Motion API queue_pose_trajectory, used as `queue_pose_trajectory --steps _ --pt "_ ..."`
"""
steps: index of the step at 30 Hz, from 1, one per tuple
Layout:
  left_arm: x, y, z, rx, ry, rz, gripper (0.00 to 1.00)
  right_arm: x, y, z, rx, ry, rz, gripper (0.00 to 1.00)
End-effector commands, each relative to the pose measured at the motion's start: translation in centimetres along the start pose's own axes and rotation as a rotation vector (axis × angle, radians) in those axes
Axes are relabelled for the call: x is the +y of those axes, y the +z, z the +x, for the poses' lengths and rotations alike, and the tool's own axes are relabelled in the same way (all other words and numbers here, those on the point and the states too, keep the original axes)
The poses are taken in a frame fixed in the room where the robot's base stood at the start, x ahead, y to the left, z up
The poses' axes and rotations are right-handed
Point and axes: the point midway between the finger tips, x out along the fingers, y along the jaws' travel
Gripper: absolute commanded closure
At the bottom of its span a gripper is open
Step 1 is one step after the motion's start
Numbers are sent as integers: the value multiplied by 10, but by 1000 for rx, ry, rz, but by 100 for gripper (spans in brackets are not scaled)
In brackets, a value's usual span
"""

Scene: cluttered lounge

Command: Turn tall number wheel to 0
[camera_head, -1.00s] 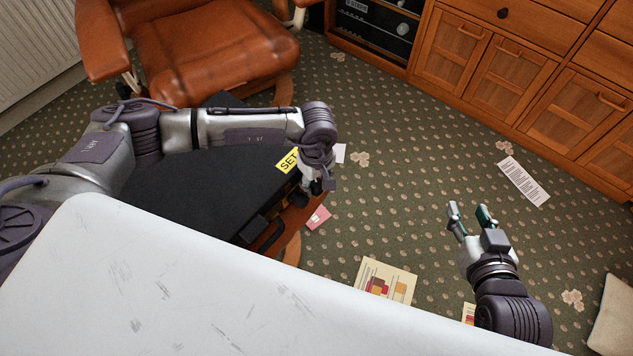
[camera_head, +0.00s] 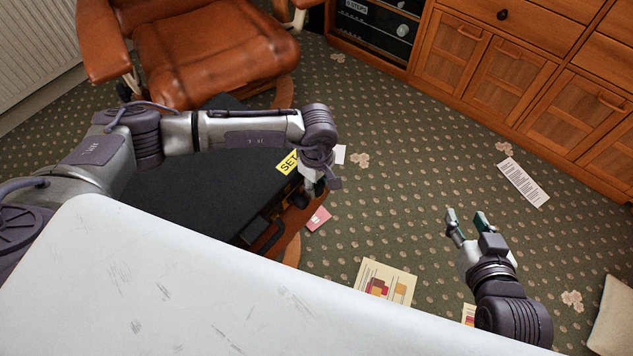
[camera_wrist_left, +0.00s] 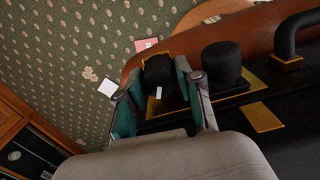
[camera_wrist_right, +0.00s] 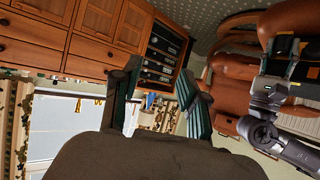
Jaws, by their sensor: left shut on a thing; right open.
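A black case (camera_head: 205,190) with a yellow "SET" label (camera_head: 288,162) lies on a brown wooden stand. In the left wrist view two black number wheels stand side by side on a brass-edged plate. My left gripper (camera_wrist_left: 163,85) is shut on the one wheel (camera_wrist_left: 158,72), which carries a white mark; its fingers are on either side. The other wheel (camera_wrist_left: 222,62) stands just right of the fingers. I cannot tell which is taller or read any number. In the head view my left gripper (camera_head: 314,187) is at the case's right end. My right gripper (camera_head: 466,222) is open and empty above the carpet.
The black case handle (camera_wrist_left: 288,40) is close to the wheels. A white surface (camera_head: 180,285) fills the foreground. A brown leather chair (camera_head: 205,50) stands behind the case, and wooden cabinets (camera_head: 510,75) are at the back right. Papers (camera_head: 385,283) lie on the carpet.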

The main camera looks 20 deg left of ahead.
Motion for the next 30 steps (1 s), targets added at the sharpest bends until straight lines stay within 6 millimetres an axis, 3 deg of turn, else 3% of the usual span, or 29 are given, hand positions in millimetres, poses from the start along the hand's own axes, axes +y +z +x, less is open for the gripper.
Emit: queue_pose_trajectory --steps 15,30 --pt "0 1 -1 -1 0 -361 99 6 37 -13 -205 15 2 57" --pt "1 0 -1 -1 2 -466 99 8 50 -18 -273 18 4 57"
